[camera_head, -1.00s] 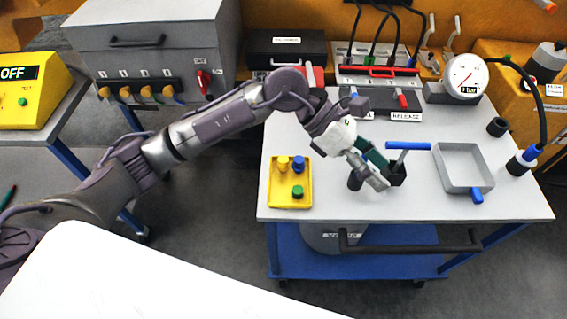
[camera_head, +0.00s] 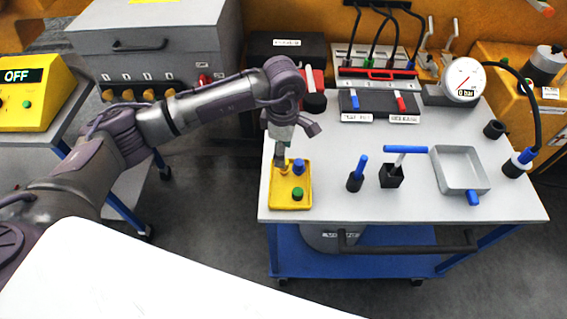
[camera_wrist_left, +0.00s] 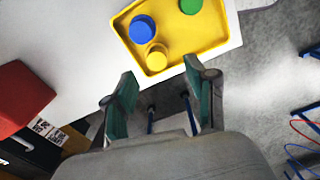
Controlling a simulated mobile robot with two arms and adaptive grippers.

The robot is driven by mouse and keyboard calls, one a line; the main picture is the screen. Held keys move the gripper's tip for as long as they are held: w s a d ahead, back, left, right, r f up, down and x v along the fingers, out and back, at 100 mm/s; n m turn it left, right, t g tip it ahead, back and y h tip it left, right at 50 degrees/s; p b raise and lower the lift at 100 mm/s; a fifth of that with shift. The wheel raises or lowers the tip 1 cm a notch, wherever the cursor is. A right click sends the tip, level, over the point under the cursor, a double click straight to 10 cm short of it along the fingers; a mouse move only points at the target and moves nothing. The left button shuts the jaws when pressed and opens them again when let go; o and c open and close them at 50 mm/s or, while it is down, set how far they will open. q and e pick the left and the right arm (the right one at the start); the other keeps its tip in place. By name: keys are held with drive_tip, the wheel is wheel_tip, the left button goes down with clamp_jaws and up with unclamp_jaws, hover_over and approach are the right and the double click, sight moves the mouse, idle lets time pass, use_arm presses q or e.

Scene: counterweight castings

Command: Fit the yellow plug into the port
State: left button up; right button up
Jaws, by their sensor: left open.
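The yellow plug (camera_wrist_left: 157,57) stands in the yellow tray (camera_wrist_left: 185,63), beside a blue plug (camera_wrist_left: 143,28) and a green plug (camera_wrist_left: 191,5). In the head view, the tray (camera_head: 291,205) lies at the bench's front left, and the yellow plug there is partly covered by my gripper. My left gripper (camera_wrist_left: 158,74) is open and empty, its fingers pointing toward the yellow plug; it hangs over the tray's left side in the head view (camera_head: 281,164). I cannot tell which fitting is the port. My right gripper is out of view.
A black holder with a blue-handled tool (camera_head: 356,181), a black cup with a blue-handled tool (camera_head: 392,177) and a grey tray (camera_head: 463,187) stand to the right. A gauge (camera_head: 464,79) and a black hose (camera_head: 536,115) are farther right.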

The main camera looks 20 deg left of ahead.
use_arm(q)
drive_tip(key=shift+f+p, duration=0.5)
drive_tip(key=shift+f, duration=0.05)
wheel_tip(320, 180, down, 4)
drive_tip(key=shift+w+r+p, duration=0.15)
drive_tip(key=shift+p, duration=0.65)
drive_tip(key=shift+f, duration=0.35)
drive_tip(key=c, duration=0.9)
